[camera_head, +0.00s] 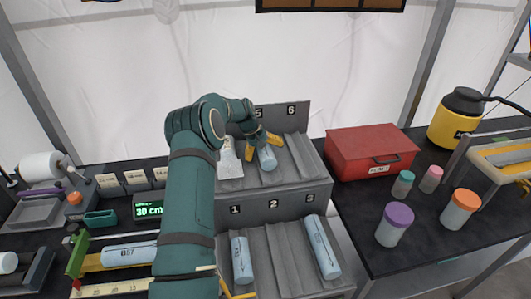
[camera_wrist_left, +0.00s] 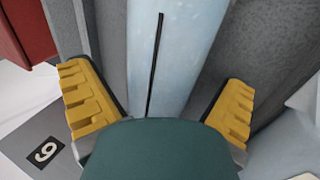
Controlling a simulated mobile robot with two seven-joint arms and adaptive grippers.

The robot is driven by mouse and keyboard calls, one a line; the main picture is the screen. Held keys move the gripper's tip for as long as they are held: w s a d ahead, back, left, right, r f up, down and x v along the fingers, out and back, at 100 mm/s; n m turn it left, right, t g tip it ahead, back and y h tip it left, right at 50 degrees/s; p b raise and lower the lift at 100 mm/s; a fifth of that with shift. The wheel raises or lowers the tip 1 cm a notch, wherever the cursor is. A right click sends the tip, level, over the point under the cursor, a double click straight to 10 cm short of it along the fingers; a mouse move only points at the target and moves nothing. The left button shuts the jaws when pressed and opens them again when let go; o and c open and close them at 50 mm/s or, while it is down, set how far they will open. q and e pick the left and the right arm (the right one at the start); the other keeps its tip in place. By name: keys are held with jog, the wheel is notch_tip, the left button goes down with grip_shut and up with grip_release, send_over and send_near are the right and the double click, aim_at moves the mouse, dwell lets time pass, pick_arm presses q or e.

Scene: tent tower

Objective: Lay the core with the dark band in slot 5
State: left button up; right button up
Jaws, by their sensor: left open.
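A pale blue core (camera_head: 267,158) lies in the middle trough of the rack's upper tier, below label 5. My left gripper (camera_head: 261,146) is over it, its yellow fingers open on either side. The wrist view shows the core (camera_wrist_left: 172,60) between the spread fingers (camera_wrist_left: 158,90), with gaps on both sides. A thin dark line runs lengthwise along it; I see no dark band around it, and the arm hides part of it. Other pale blue cores lie in slot 1 (camera_head: 242,260) and slot 3 (camera_head: 322,247). My right gripper is not in view.
A white object (camera_head: 229,160) lies in the upper trough left of the core. The slot 6 trough (camera_head: 302,150) looks empty. A red box (camera_head: 372,152) stands close right of the rack. A core marked 057 (camera_head: 128,253) lies at the left, near a green display (camera_head: 148,210).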

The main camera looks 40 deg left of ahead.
pick_arm(q)
jog(key=v, duration=1.1)
jog(key=shift+a+r, duration=0.2)
jog(key=shift+r, duration=0.05)
